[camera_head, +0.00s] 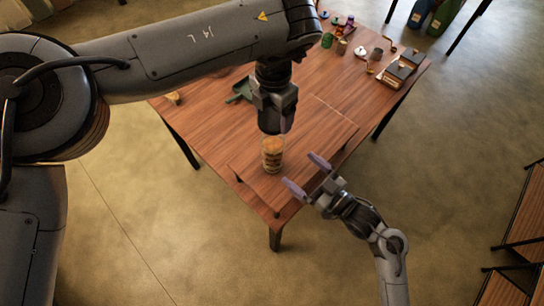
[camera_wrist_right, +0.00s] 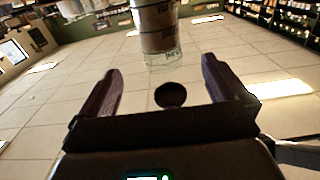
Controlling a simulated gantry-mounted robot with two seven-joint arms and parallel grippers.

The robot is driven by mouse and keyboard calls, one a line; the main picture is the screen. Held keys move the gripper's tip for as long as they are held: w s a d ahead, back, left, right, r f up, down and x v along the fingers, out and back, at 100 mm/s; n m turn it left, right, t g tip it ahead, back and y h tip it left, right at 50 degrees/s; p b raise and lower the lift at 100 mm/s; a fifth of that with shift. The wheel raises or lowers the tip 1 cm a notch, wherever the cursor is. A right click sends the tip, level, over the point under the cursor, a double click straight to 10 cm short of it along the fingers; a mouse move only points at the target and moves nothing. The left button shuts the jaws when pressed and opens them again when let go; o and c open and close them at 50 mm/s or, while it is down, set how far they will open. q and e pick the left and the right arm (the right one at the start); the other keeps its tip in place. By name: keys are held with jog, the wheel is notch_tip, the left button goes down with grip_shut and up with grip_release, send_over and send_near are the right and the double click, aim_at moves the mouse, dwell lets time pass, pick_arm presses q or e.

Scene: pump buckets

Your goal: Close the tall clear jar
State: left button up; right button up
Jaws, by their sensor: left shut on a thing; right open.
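The tall clear jar (camera_head: 272,158) stands upright on the wooden table near its front edge, with banded brown and yellow contents. My left gripper (camera_head: 277,122) points down just above the jar. It is shut on a dark round piece (camera_head: 267,121), which looks like a lid. Whether that piece touches the jar I cannot tell. My right gripper (camera_head: 305,175) is open and empty, to the right of and below the jar in the head view. In the right wrist view, a banded jar (camera_wrist_right: 160,35) shows beyond the open fingers (camera_wrist_right: 160,85).
A raised board (camera_head: 318,132) lies under the jar on the table (camera_head: 195,120). A dark green item (camera_head: 240,92) lies behind it to the left. Cups and small bottles (camera_head: 343,45) and dark boxes (camera_head: 402,68) stand at the far right.

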aim_at(265, 140)
jog(key=x, duration=1.1)
jog(key=shift+w+a, duration=0.15)
jog(key=shift+a, duration=0.1)
jog(key=c, duration=1.5)
pick_arm(q)
jog(key=shift+f, duration=2.45)
jog(key=shift+f, duration=0.1)
jog(key=shift+f, duration=0.8)
jog(key=shift+f, duration=0.6)
